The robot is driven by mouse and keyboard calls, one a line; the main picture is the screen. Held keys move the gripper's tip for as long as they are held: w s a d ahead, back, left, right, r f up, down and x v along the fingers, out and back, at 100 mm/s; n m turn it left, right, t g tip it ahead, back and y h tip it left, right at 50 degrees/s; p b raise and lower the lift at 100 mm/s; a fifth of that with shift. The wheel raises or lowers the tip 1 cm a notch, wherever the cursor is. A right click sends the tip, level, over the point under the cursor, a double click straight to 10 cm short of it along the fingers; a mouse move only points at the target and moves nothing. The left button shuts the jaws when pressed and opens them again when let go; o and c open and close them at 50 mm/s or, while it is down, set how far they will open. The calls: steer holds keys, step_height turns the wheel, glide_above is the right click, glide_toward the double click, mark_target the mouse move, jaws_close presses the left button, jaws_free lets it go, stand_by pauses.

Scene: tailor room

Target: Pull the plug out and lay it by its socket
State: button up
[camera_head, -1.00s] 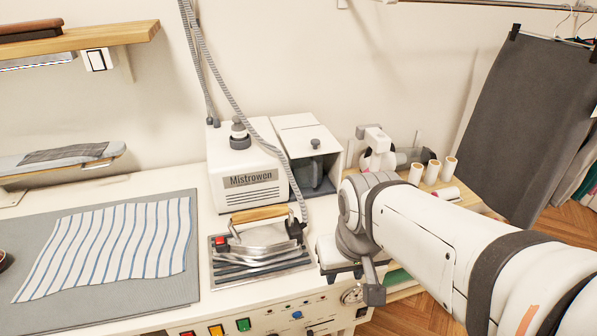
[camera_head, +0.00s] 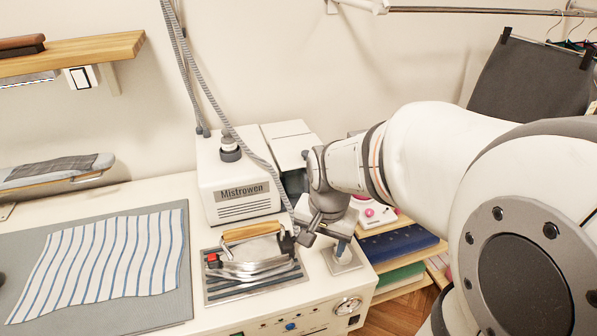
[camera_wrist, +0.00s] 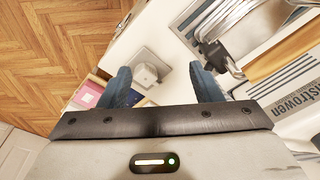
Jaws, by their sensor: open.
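In the head view the socket plate (camera_head: 346,262) lies at the table's right front, right of the iron, and the plug is hidden or too small to tell there. My gripper (camera_wrist: 162,84) is open, its blue fingertips spread to either side of the plug in the picture. I cannot tell its height above the plug. In the head view my gripper (camera_head: 341,247) points down over the plate.
The iron (camera_head: 252,250) stands on its rest close to the left of my gripper. The white Mistrowen steam unit (camera_head: 240,190) stands behind it. A striped cloth (camera_head: 105,265) lies far left. A pressure gauge (camera_head: 348,306) is on the front panel. Shelves with folded cloth (camera_head: 400,243) are to the right.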

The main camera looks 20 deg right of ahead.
steer(key=w+d+f+m+p, duration=0.1)
steer(key=w+d+m, duration=0.1)
steer(key=m, duration=0.1)
steer(key=w+d+f+m+g+p, duration=0.1)
steer(key=d+m+p, duration=0.1)
steer(key=d+m, duration=0.1)
steer(key=w+d+f+m+p, duration=0.1)
steer(key=w+d+m, duration=0.1)
steer(key=d+m, duration=0.1)
steer(key=shift+w+m+p, duration=0.3)
steer(key=shift+m, duration=0.3)
step_height(320, 180, down, 9)
steer(key=b, duration=0.7)
steer(key=shift+c, duration=0.5)
jaws_close()
steer(key=shift+r+p, duration=2.2)
steer(key=shift+r, duration=0.85)
